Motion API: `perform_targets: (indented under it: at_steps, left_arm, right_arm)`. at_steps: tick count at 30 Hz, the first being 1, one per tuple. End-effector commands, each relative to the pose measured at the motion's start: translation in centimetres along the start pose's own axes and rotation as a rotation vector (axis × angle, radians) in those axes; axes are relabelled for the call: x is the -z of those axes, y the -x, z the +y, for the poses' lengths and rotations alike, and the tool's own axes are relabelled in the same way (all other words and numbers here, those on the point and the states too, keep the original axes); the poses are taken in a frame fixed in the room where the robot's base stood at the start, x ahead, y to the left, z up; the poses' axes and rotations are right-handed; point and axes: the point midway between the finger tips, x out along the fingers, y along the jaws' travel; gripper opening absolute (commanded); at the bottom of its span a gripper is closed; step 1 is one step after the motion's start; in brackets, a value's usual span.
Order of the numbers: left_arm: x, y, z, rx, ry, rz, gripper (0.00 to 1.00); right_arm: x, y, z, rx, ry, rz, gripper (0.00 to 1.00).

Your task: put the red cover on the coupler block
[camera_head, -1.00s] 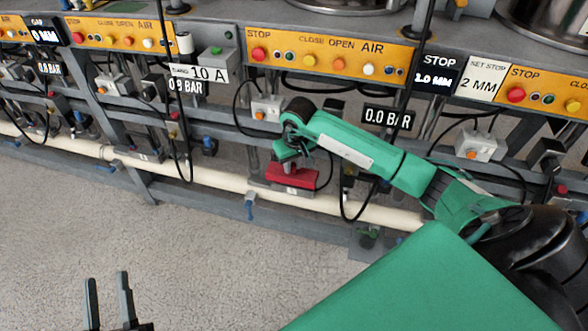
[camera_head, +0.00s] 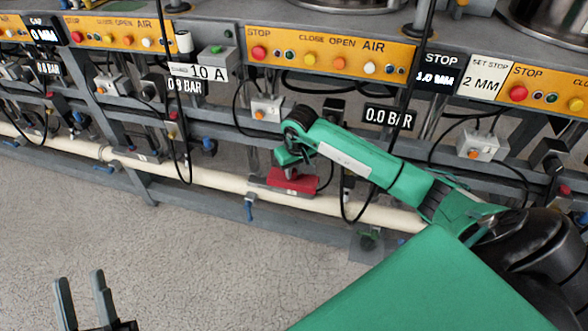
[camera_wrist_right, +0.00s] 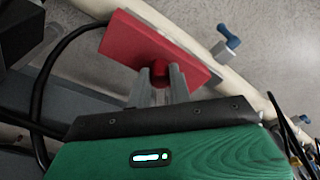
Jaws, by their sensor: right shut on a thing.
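The red cover (camera_head: 294,182) is a flat slab with a round knob on top. My right gripper (camera_wrist_right: 161,76) is shut on that knob, as the right wrist view shows with the cover (camera_wrist_right: 140,38). The cover is over the cream pipe, at the grey coupler block (camera_head: 262,184), which shows only as a strip beside and below it. I cannot tell whether the cover rests fully on the block. My left gripper (camera_head: 82,291) is at the lower left, its two fingers apart and empty, far from the cover.
The cream pipe (camera_head: 220,178) runs along the front of the press frame. A blue-handled valve (camera_head: 249,207) hangs from it left of the cover. Black hoses (camera_head: 184,140) loop down nearby. The grey floor (camera_head: 180,260) in front is clear.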

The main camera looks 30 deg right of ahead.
Motion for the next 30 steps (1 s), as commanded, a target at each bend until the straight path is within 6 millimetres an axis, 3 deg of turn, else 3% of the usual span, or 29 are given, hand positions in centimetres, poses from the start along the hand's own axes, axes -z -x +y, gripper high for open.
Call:
perform_targets:
  at_steps: [30]
  left_arm:
    - [3.1, -0.8, -0.5, -0.009, -0.028, 0.179, 0.39]
  right_arm:
    - [-0.1, -0.8, 0.0, 0.000, 0.000, 0.000, 0.00]
